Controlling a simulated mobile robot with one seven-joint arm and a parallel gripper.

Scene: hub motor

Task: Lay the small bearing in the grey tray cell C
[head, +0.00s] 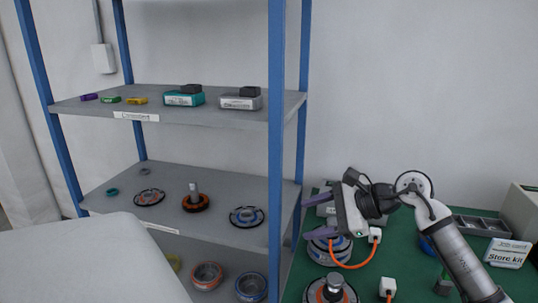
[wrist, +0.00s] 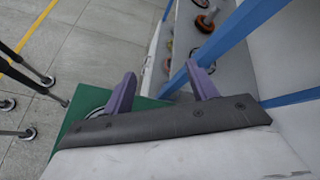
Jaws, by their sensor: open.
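My gripper (head: 310,217) is open and empty, with its purple fingers pointing left beside the blue shelf post, above the green table. In the wrist view its two fingers (wrist: 160,80) stand wide apart with nothing between them. Two small rings lie on the middle shelf, a teal one (head: 112,192) and a grey one (head: 145,171); I cannot tell whether either is the small bearing. A grey compartment tray (head: 478,223) sits at the back right of the green table, partly hidden by my arm. Its cell letters cannot be read.
The blue-posted shelf rack (head: 275,150) stands left of the green table (head: 408,262). Its middle shelf holds discs and a copper-wound part (head: 195,200). Motor parts (head: 332,289), an orange cable (head: 352,266) and a "Store kit" sign (head: 508,253) occupy the table.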

